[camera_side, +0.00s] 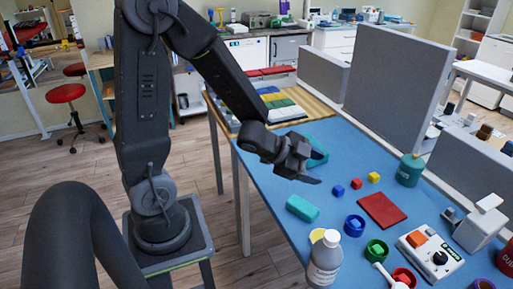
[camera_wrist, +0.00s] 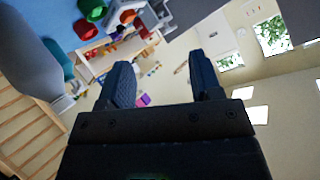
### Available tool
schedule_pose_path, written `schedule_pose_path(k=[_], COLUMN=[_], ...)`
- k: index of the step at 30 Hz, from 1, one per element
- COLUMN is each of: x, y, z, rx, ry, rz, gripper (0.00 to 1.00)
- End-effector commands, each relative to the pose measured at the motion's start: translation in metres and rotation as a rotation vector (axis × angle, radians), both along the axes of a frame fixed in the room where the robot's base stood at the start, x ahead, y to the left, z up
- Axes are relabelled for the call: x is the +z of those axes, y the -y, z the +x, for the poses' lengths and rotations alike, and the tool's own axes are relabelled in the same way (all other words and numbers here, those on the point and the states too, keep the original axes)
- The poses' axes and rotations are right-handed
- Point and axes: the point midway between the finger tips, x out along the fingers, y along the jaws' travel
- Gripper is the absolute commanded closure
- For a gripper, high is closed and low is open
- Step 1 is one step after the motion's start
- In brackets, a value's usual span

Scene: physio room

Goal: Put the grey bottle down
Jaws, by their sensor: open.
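The grey bottle (camera_side: 324,262) with a white cap stands upright at the near edge of the blue table (camera_side: 274,185) in the side view. Its base is close to the bottom of the picture. My gripper (camera_side: 314,168) is above the far part of the table, well behind the bottle and apart from it. The jaws are open and empty. In the wrist view, both fingers of my gripper (camera_wrist: 160,64) are spread with nothing between them. A large grey shape fills the left there; I cannot tell whether it is the bottle.
A teal block (camera_side: 302,208), blue cube (camera_side: 338,191), red mat (camera_side: 382,210), blue cup (camera_side: 354,226) and green cup (camera_side: 376,250) lie on the table. A green canister (camera_side: 410,170) stands by the grey partition (camera_side: 393,95). A white device (camera_side: 429,255) is at right.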

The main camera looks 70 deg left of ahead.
Motion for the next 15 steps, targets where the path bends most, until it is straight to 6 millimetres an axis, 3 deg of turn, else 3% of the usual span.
schedule_pose_path(k=[1,4,8,15], x=[0.018,0.044,0.075,0.109], y=[-0.007,-0.022,-0.030,-0.004], z=[0.002,-0.005,-0.032,-0.111], rx=[0.091,0.285,0.503,0.706], ry=[0.000,-0.046,-0.141,-0.408], rz=[0.038,0.069,0.036,-0.149], gripper=[0.41,0.41,0.41,0.41])
